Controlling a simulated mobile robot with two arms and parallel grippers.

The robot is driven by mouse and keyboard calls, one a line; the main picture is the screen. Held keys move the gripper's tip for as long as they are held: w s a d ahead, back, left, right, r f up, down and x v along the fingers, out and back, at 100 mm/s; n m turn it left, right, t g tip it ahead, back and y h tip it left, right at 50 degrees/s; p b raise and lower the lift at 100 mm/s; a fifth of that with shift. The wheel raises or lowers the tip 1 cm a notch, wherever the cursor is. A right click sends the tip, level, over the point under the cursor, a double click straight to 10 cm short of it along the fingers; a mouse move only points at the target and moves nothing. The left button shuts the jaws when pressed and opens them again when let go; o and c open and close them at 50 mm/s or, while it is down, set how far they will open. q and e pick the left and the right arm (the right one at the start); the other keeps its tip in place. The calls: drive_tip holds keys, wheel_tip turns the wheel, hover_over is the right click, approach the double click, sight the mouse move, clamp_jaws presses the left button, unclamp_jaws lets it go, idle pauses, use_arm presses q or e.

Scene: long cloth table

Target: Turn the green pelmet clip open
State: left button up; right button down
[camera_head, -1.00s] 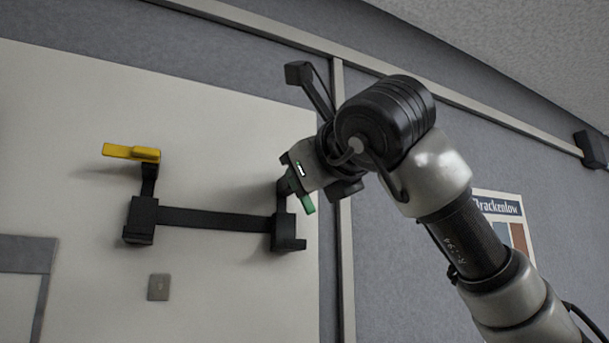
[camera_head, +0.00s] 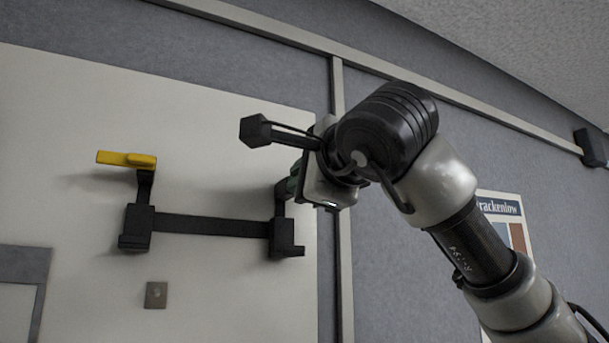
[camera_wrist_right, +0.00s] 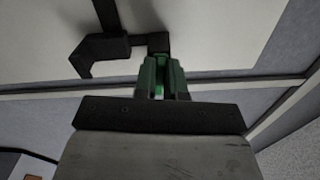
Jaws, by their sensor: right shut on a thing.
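The green pelmet clip (camera_head: 293,183) is at the top of the black right-hand bracket (camera_head: 281,237) on the cream wall panel. In the head view it is mostly hidden by my right gripper (camera_head: 296,178), which comes in from the right. In the right wrist view my right gripper (camera_wrist_right: 161,78) is shut on the clip, and a bright green strip of the clip (camera_wrist_right: 159,89) shows between the fingers. How far the clip is turned is hard to tell. My left gripper is not in view.
A yellow clip (camera_head: 126,159) stands on the left black bracket (camera_head: 137,226). A dark bar (camera_head: 212,225) joins both brackets. A small grey plate (camera_head: 156,295) sits below. A poster (camera_head: 503,225) hangs right of a vertical strip (camera_head: 345,270).

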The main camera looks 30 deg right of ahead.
drive_tip(key=shift+n, duration=1)
drive_tip(key=c, duration=1.2)
unclamp_jaws()
drive_tip(key=shift+s+a, duration=0.1)
drive_tip(key=shift+s, duration=0.1)
drive_tip(key=s+b, duration=0.4)
drive_tip(key=s, duration=0.6)
drive_tip(key=shift+s+a, duration=0.3)
